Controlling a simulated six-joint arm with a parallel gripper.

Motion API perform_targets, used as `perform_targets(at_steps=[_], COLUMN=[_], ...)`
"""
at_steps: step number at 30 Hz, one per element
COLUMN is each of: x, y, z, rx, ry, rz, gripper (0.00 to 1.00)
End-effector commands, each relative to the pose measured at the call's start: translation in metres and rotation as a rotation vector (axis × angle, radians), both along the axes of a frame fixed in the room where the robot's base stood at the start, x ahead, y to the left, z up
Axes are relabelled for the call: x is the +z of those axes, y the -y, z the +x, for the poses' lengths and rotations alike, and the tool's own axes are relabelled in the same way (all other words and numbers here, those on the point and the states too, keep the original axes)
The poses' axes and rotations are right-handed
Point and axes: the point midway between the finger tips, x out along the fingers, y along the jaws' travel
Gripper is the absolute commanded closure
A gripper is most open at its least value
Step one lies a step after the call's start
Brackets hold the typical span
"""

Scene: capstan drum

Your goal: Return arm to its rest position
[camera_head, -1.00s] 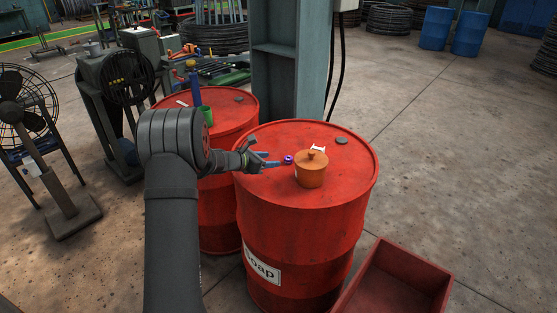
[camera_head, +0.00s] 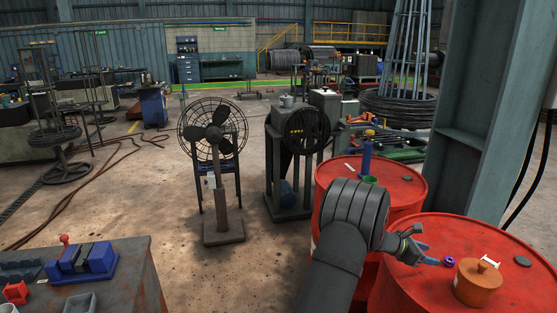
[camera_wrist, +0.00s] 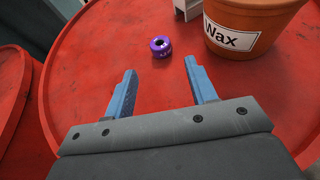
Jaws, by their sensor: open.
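My gripper (camera_head: 430,254) is open and empty, low over the red drum (camera_head: 410,292) at the right in the head view. In the head view the pot (camera_head: 477,288) has a lid.
A second red drum (camera_head: 408,172) behind carries a blue bottle (camera_head: 367,158) and a green cup (camera_head: 370,180). A steel column (camera_head: 485,110) stands behind the drums. A fan (camera_head: 214,135) and a workbench with a blue vise (camera_head: 84,260) are at left.

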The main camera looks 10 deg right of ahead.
Motion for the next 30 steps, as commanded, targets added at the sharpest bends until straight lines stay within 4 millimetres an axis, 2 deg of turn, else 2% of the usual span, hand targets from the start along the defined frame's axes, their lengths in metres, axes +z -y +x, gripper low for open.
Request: perform_targets(at_steps=[3, 12, 16, 21, 30], x=[-0.011, -0.034, -0.012, 0.002, 0.006], y=[0.023, 0.075, 0.075, 0.075, 0.074], z=[-0.006, -0.016, -0.015, -0.015, -0.015], rx=[-0.003, -0.001, 0.0, 0.0, 0.0], ry=[-0.001, -0.001, 0.002, 0.001, -0.001], rz=[0.001, 0.001, -0.003, -0.001, 0.0], gripper=[0.48, 0.48, 0.48, 0.48, 0.48])
